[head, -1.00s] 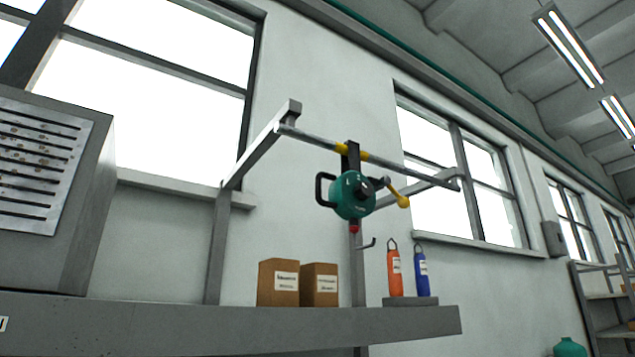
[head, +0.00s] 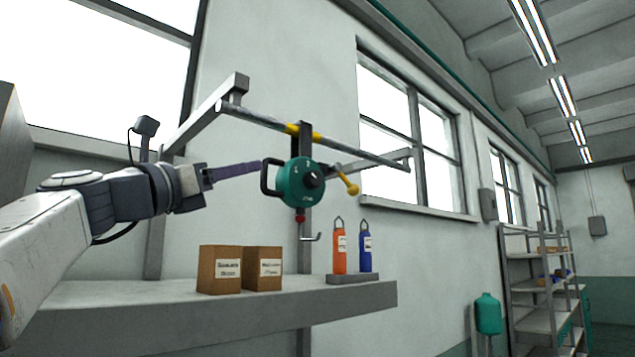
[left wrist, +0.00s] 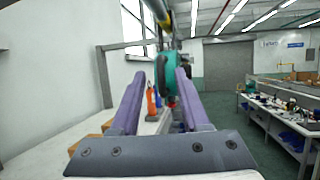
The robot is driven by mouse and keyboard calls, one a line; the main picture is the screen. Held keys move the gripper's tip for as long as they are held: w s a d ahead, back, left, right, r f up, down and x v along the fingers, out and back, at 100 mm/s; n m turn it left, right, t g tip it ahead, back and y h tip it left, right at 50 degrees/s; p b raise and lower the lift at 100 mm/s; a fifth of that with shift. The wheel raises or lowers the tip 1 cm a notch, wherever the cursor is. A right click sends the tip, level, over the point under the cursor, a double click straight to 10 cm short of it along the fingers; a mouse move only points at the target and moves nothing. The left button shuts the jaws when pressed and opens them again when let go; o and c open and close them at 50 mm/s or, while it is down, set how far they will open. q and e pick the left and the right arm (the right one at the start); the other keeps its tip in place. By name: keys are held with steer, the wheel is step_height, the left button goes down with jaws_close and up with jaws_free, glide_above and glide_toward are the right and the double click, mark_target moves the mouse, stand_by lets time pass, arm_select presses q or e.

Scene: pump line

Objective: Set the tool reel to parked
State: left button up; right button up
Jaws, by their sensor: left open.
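The tool reel (head: 302,183) is a round green body with a black hub, hung from a rail (head: 345,148) by a dark bracket with yellow clamps. A black loop handle (head: 268,178) is on its left side, and a yellow-ended lever (head: 349,185) sticks out to its right. A red tip is beneath it. My left gripper (head: 253,169) points at the handle from the left. In the left wrist view its purple fingers (left wrist: 157,98) are apart, with the reel (left wrist: 170,75) ahead, partly behind the right finger. I cannot tell whether they touch the handle. My right gripper is out of view.
Below, a grey shelf (head: 200,305) holds two cardboard boxes (head: 219,270) and an orange bottle (head: 339,250) and blue bottle (head: 365,250) on a small block. A J-shaped hook (head: 313,238) hangs under the reel.

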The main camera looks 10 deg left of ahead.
mark_target(264, 163)
arm_select(q)
steer(key=shift+p+x, duration=1.3)
steer(key=shift+x, duration=1.9)
steer(key=shift+f, duration=0.1)
jaws_close()
steer(key=shift+a, duration=0.1)
